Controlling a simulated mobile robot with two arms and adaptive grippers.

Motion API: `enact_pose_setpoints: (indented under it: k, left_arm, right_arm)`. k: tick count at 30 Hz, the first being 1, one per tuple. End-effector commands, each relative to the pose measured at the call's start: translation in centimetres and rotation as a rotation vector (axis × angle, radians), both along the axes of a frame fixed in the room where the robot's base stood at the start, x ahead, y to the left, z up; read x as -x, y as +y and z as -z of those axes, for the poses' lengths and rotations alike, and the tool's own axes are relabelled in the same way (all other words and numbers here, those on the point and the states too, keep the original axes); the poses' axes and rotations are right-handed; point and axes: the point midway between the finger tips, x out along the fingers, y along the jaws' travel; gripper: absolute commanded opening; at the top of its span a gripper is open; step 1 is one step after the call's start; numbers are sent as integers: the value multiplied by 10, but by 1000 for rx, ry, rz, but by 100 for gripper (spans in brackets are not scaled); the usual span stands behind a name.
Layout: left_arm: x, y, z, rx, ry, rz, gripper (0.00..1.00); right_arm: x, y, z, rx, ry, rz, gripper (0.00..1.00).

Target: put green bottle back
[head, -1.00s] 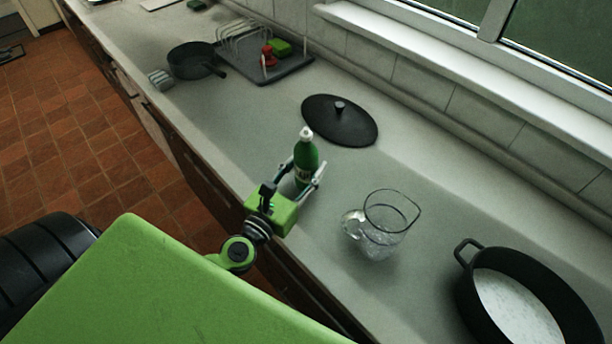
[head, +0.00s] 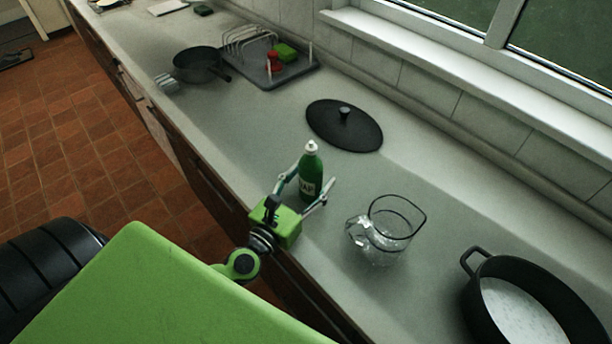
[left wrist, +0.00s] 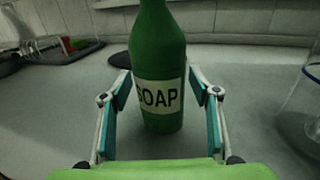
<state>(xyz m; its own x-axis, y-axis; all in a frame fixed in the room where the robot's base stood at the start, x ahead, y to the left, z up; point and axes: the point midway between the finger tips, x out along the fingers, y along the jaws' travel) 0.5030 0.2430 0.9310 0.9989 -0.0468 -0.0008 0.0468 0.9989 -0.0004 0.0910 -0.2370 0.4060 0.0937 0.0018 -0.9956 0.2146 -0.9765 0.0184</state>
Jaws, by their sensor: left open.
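The green bottle (head: 311,172) stands upright on the counter, with a white cap and a label. In the left wrist view its label reads SOAP, and the bottle (left wrist: 157,55) stands between and just beyond my fingers. My left gripper (head: 306,193) is open, with one finger on each side of the bottle and gaps between fingers and bottle. The left gripper also shows in the left wrist view (left wrist: 160,90). My right gripper is not in view.
A glass jug (head: 385,232) stands right of the bottle, near a large black pot (head: 474,297). A black lid (head: 344,125) lies behind. A dark drying tray (head: 262,76) with a rack, a red item and a green sponge (head: 285,52) is farther back, beside a small black pan (head: 196,66).

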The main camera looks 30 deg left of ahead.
Motion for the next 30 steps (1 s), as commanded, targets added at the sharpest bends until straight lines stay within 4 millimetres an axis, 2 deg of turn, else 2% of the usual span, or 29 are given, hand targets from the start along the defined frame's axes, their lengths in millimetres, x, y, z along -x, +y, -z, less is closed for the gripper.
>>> enact_pose_setpoints:
  k: [2, 5, 21, 30]
  left_arm:
    - [0, 0, -4, 0, 0, 0, 56]
    - [10, 0, 1, 1, 3, 1, 56]
    - [99, 5, 1, -2, 3, 1, 56]
    - [119, 5, -2, -1, 0, 1, 56]
  right_arm:
    - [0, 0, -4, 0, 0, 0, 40]
    - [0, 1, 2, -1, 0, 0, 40]
    - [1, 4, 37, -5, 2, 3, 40]
    - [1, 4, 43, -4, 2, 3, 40]
